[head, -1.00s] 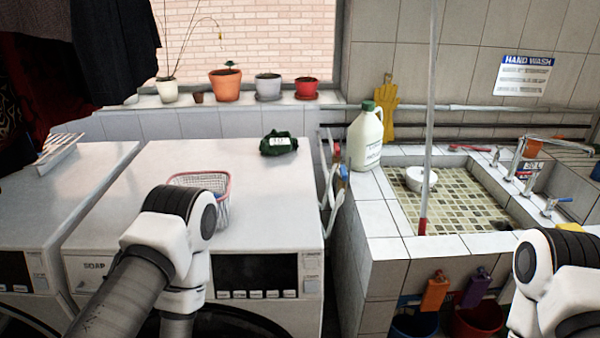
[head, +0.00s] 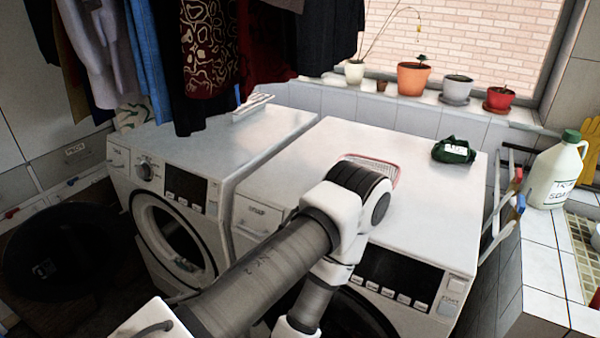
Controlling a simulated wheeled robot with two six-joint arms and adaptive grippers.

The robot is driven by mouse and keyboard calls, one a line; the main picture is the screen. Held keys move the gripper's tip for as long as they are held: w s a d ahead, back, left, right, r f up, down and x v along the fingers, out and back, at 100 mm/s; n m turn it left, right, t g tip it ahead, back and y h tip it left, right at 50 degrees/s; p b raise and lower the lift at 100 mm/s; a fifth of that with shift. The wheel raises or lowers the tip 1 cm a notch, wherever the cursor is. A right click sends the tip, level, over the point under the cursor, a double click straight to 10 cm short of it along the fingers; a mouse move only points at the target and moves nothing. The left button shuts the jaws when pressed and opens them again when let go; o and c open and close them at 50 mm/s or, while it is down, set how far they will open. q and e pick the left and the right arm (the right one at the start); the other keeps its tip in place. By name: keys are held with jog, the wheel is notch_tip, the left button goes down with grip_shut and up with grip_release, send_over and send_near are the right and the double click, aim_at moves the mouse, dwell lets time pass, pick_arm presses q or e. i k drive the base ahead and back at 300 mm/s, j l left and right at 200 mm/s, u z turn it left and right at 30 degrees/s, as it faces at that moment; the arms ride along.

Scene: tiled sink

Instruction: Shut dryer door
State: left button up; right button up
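Two white front-loading machines stand side by side. The left machine (head: 160,165) shows a round front opening or window (head: 172,238) with a pale ring and dark interior; I cannot tell whether its door is open. The right machine (head: 420,175) has a soap drawer and a dark display panel. Its dark round front (head: 350,318) is mostly hidden behind my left arm. I cannot tell which machine is the dryer. My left arm crosses in front of the right machine, but its gripper is out of view. My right gripper is also out of view.
A dark round object (head: 58,250) sits at the lower left, left of the machines. Clothes (head: 210,45) hang above the left machine. A pink-rimmed basket (head: 385,165) and a green package (head: 454,150) lie on the right machine. A white jug (head: 555,172) stands by the sink.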

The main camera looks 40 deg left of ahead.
aim_at(68, 250)
jog(key=k+j+u, duration=0.2)
jog(key=j, duration=0.5)
jog(key=i+j+u, duration=0.2)
jog(key=j, duration=0.5)
jog(key=k+j+u, duration=0.15)
jog(key=j, duration=0.6)
jog(key=i+j+u, duration=0.2)
jog(key=j, duration=0.55)
jog(key=j+u, duration=0.2)
jog(key=j, duration=0.5)
